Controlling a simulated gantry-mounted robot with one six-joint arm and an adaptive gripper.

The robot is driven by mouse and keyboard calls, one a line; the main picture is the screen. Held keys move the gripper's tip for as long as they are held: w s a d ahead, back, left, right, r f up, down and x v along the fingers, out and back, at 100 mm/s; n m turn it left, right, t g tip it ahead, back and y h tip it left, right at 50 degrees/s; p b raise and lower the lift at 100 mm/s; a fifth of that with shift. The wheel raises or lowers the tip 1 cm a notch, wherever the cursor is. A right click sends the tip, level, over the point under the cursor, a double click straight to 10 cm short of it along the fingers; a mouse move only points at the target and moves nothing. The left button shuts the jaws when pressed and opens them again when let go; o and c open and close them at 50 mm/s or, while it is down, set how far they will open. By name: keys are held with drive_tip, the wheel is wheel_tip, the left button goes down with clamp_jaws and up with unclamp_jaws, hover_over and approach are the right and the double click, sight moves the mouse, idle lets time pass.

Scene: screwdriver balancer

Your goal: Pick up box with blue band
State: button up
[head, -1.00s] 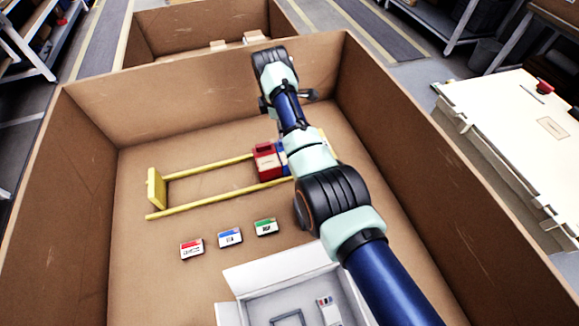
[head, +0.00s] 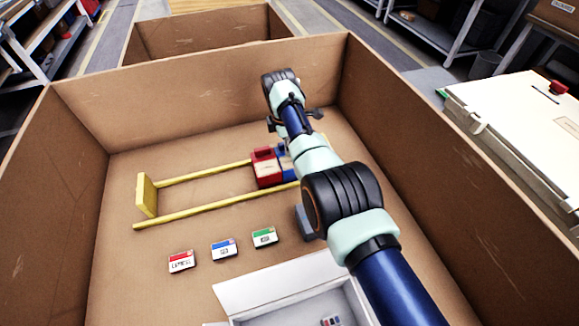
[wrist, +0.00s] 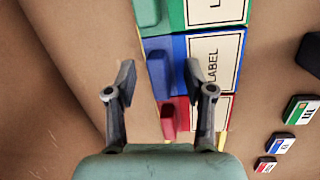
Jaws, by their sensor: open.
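The blue box (wrist: 181,48) with a white "LABEL" panel and a raised blue handle (wrist: 160,72) stands between a green box (wrist: 215,8) and a red box (wrist: 181,108) in the wrist view. In the head view only a bit of blue box (head: 282,150) shows past my arm. My gripper (wrist: 160,78) is open above it, with the blue handle appearing between the fingertips. I cannot tell the height gap. A small white card-like box with a blue band (head: 223,249) lies on the floor of the bin, away from my gripper; it also shows in the wrist view (wrist: 280,145).
Small red-banded (head: 181,261) and green-banded (head: 264,237) pieces flank the small blue one. Yellow rails (head: 205,210) run left from the boxes to a yellow end block (head: 147,195). A white open box (head: 270,285) is at the front. High cardboard walls (head: 420,150) surround everything.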

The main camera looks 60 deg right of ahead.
drive_tip(key=shift+r, duration=0.1)
clamp_jaws()
idle(0.4)
wheel_tip(320, 180, up, 20)
drive_tip(key=p, duration=0.8)
drive_tip(key=shift+p, duration=0.35)
